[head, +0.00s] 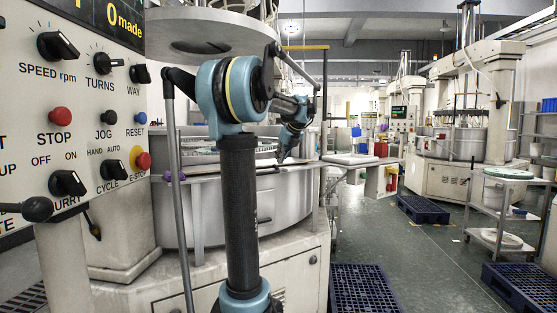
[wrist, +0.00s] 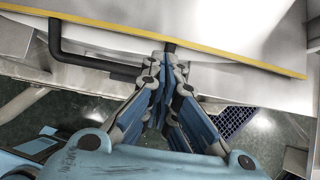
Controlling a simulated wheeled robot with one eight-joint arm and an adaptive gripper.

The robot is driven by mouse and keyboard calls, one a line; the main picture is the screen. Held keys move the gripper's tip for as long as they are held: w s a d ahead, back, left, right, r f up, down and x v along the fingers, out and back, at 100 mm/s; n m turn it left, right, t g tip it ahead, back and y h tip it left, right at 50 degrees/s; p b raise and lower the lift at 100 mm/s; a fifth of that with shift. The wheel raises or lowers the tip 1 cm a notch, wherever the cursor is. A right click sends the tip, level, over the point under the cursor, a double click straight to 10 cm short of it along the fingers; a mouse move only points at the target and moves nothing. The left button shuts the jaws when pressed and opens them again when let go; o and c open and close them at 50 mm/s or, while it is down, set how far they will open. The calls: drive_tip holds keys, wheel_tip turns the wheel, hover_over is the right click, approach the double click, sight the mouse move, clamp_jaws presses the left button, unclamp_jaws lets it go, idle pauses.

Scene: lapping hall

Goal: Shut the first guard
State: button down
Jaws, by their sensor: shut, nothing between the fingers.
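In the wrist view a pale panel with a yellow edge strip (wrist: 230,57), which looks like part of a guard, crosses the top. A black bar handle (wrist: 95,69) sits along its edge at the left. My gripper (wrist: 171,60) is shut and empty, its fingertips together close to the panel's edge; I cannot tell whether they touch it. In the head view my gripper (head: 283,157) is small and dark, at the rim of the round lapping machine (head: 284,205). A yellow-topped frame (head: 305,47) stands behind my arm. My arm hides part of the machine, and which guard is first cannot be told.
A control panel (head: 92,110) with knobs and buttons stands close at the left. A blue pallet (head: 363,290) lies on the floor beside the machine. A steel trolley (head: 497,210) and another lapping machine (head: 450,165) stand at the right. The green aisle floor between is mostly clear.

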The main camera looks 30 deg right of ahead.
sight(277, 170)
wheel_tip(277, 170, down, 4)
drive_tip(key=shift+w+r, duration=0.1)
drive_tip(key=shift+w, duration=0.05)
drive_tip(key=s+d+r, duration=0.1)
drive_tip(key=s+r, duration=0.3)
drive_tip(key=s, duration=0.4)
drive_tip(key=s+a+f+t, duration=0.3)
drive_tip(key=a+f+t, duration=0.1)
drive_tip(key=f, duration=0.5)
drive_tip(key=a+x, duration=0.1)
drive_tip(key=x, duration=0.9)
drive_tip(key=shift+y, duration=0.3)
drive_tip(key=shift+w+d+r, duration=0.1)
drive_tip(key=shift+w+r, duration=0.1)
drive_tip(key=shift+r, duration=1.9)
drive_tip(key=shift+d+r, duration=0.1)
drive_tip(key=shift+r, duration=0.05)
